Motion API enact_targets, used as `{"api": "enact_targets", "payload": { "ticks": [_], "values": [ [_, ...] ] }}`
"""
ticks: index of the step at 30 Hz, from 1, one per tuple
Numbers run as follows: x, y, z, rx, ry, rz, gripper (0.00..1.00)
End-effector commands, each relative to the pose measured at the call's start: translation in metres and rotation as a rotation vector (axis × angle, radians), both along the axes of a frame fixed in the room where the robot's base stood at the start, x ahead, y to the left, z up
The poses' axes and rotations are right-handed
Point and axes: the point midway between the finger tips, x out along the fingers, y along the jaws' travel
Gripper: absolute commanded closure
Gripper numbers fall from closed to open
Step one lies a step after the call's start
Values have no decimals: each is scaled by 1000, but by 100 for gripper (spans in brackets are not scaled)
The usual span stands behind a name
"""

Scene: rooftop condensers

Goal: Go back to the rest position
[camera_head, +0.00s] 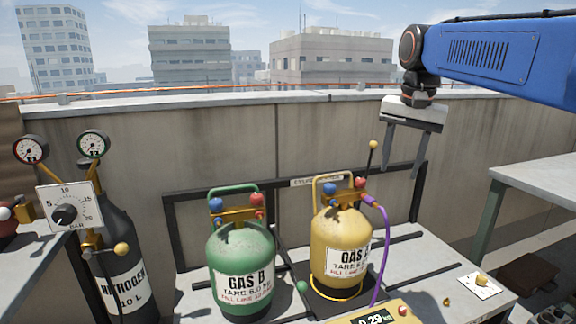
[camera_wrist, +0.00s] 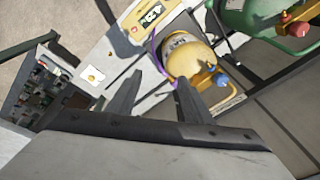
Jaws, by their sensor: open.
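My gripper (camera_head: 402,172) hangs from the blue arm at the upper right, fingers pointing down. Its jaws are open with nothing between them. It is above and to the right of the yellow gas cylinder (camera_head: 335,245), apart from it. In the wrist view the two fingers (camera_wrist: 158,82) show apart, with the yellow cylinder (camera_wrist: 190,58) beyond them.
A green cylinder (camera_head: 240,262) stands left of the yellow one, which has a purple hose (camera_head: 386,240). A black nitrogen cylinder (camera_head: 122,270) with gauges stands at left. A grey table (camera_head: 540,175) is at right. A parapet wall (camera_head: 130,140) runs behind.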

Motion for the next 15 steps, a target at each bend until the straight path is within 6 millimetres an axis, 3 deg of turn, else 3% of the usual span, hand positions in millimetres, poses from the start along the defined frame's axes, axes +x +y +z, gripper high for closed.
{"api": "enact_targets", "payload": {
  "ticks": [3, 15],
  "values": [
    [-35, -5, -21, -12, -29, 63, 54],
    [-142, -17, -114, -72, -126, 278, 54]
  ]
}}
